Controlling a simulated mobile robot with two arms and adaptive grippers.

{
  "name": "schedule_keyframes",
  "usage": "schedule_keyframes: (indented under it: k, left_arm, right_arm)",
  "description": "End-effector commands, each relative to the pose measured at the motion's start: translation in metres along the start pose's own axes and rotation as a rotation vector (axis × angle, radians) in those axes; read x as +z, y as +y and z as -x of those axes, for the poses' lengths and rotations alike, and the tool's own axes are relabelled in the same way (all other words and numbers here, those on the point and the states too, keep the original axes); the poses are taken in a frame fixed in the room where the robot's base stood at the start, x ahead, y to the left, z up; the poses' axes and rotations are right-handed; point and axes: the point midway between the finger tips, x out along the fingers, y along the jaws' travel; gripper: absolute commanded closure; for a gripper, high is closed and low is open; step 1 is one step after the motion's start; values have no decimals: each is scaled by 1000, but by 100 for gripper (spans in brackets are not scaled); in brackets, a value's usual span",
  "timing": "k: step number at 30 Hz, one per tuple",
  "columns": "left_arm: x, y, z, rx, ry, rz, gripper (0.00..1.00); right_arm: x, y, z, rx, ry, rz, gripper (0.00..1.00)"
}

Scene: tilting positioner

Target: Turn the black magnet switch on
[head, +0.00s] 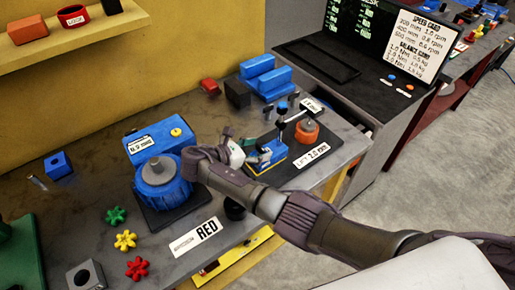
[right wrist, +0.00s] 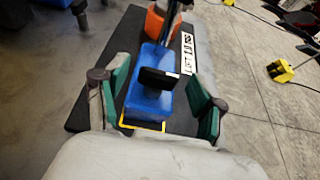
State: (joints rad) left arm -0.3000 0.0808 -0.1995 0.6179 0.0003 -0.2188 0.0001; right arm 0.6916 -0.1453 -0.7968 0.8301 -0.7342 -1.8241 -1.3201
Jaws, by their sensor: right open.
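The black switch (right wrist: 158,78) shows in the right wrist view as a dark bar on the end of a blue magnet base (right wrist: 150,104). The base also shows in the head view (head: 272,153), partly hidden by my right gripper. My right gripper (right wrist: 158,110) is open, with one green-padded finger on each side of the base's near end; the switch is a little beyond the fingertips or between them, and I cannot tell whether they touch. It also shows in the head view (head: 250,152). My left gripper is in no view.
An orange round part (head: 307,130) stands on the same black plate, with a thin post beside it. To the left are a blue ribbed drum (head: 163,188), a blue box (head: 158,138) and several coloured star knobs (head: 125,240). A console (head: 345,70) stands at the back right.

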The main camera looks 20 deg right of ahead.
Motion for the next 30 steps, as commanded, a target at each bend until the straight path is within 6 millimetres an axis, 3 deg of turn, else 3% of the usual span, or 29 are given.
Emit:
schedule_keyframes:
  k: [13, 30]
  left_arm:
    - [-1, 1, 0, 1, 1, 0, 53]
    - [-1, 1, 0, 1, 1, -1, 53]
  right_arm:
    - [0, 1, 66, 2, 1, 0, 31]
    - [0, 0, 72, 1, 0, -1, 31]
